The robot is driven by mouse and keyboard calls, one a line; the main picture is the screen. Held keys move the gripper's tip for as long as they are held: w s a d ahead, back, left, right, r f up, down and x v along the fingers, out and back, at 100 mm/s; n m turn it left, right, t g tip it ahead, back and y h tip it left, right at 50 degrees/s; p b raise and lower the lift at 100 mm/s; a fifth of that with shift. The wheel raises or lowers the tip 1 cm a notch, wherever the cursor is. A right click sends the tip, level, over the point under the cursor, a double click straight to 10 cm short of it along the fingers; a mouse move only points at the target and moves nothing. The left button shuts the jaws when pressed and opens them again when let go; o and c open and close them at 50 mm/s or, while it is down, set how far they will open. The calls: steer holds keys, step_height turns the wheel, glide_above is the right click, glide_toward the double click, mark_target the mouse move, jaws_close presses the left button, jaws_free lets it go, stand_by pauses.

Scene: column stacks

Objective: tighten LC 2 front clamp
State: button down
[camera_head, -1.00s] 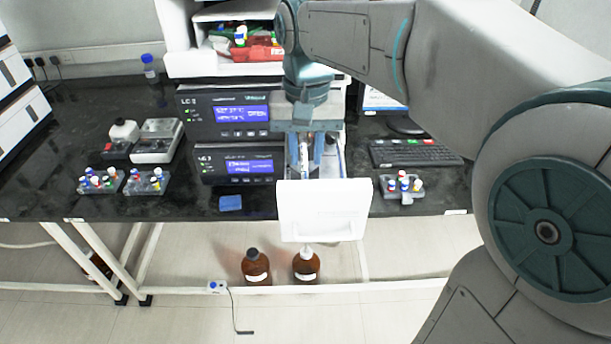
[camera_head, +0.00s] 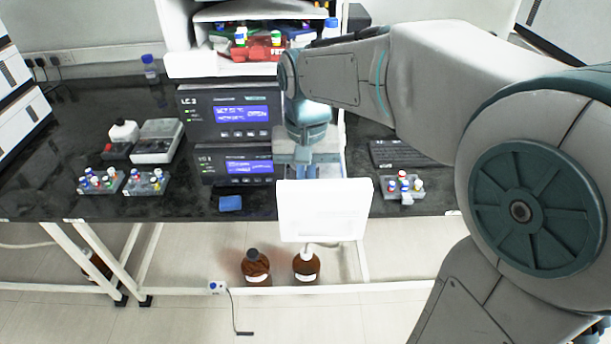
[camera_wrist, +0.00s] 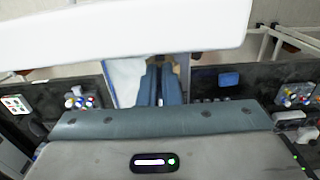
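The upper black module (camera_head: 232,112) has a lit blue screen and a label that looks like LC 2. A white panel (camera_head: 324,210) stands out in front of the open bay to the right of the modules; it also fills the top of the wrist view (camera_wrist: 120,35). My gripper (camera_head: 303,170) points down into this bay, just behind the panel. In the wrist view its two blue fingers (camera_wrist: 161,88) lie side by side with a narrow gap. A small brownish part (camera_wrist: 177,66) shows by their tips. I cannot make out the clamp, nor whether the fingers grip it.
A second black module (camera_head: 236,165) sits below the upper one. Vial racks (camera_head: 101,181) stand at the left and another rack (camera_head: 402,187) at the right, near a keyboard (camera_head: 400,153). A blue block (camera_head: 230,202) lies at the bench edge. Brown bottles (camera_head: 256,267) stand below.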

steer(key=shift+d, duration=0.15)
steer(key=y+b, duration=0.1)
steer(key=d+y+b, duration=0.1)
steer(key=y, duration=0.1)
steer(key=y+b, duration=0.1)
steer(key=shift+d+f+b, duration=0.35)
steer(key=shift+d+f, duration=0.05)
steer(key=y+b, duration=0.1)
steer(key=d+y+b, duration=0.1)
steer(key=y+b, duration=0.1)
steer(key=shift+f, duration=0.3)
steer(key=shift+d+f+y+b, duration=0.1)
steer(key=shift+d+y+b, duration=0.15)
steer(key=shift+y+b, duration=0.65)
steer(key=c, duration=1.6)
jaws_free()
